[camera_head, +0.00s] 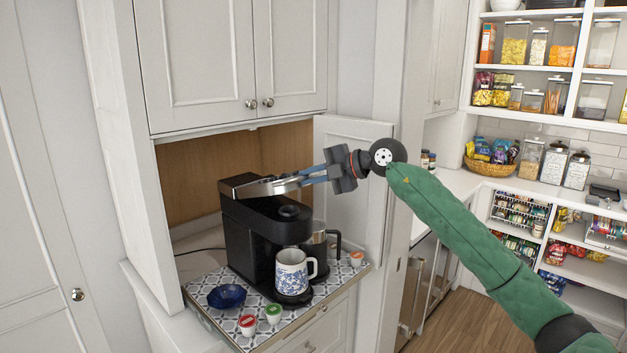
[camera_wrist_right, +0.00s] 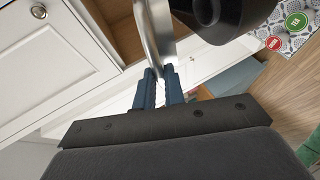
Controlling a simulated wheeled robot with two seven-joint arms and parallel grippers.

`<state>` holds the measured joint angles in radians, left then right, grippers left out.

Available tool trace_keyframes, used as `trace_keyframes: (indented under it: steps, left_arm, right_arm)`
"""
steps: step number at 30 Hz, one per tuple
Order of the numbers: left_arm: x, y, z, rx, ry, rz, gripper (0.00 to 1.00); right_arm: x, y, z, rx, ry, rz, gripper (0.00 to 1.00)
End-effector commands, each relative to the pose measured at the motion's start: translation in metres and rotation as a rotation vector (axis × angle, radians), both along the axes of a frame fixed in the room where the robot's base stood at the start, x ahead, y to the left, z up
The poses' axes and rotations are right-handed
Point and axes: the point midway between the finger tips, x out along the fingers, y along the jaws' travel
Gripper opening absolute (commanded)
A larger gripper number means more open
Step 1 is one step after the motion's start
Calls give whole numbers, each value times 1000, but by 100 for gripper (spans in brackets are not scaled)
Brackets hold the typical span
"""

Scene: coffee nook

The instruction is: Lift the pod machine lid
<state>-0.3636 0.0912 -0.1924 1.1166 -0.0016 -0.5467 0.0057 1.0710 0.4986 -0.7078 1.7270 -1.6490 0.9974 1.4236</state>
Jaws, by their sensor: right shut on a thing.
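The black pod machine (camera_head: 252,235) stands on a patterned tray in the cabinet nook. Its lid, with a silver handle (camera_head: 262,188), sits tilted above the machine's top, and a round part of the top shows below it. My right gripper (camera_head: 306,175) is shut on the handle's right end. In the right wrist view, the blue fingers (camera_wrist_right: 160,84) close around the curved silver handle (camera_wrist_right: 156,28), with the machine's dark body (camera_wrist_right: 222,14) beside it. My left gripper is not in view.
A blue-and-white mug (camera_head: 291,272) stands under the spout. A dark blue bowl (camera_head: 227,296), a red pod (camera_head: 247,325) and a green pod (camera_head: 273,313) are on the tray (camera_head: 212,277). An open cabinet door (camera_head: 352,214) stands right of the machine, close to my right arm.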

Motion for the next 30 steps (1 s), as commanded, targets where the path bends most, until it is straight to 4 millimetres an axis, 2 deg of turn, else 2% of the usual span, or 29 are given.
trace_keyframes:
  steps: [1,9,18,30]
  left_arm:
    - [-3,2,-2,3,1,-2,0]
    - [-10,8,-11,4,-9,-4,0]
    - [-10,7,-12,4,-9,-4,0]
    - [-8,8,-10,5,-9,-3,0]
  right_arm:
    - [2,2,9,-13,8,0,0]
    - [9,10,31,-14,13,0,0]
    - [20,21,57,-13,13,0,0]
    - [25,25,67,-14,14,0,0]
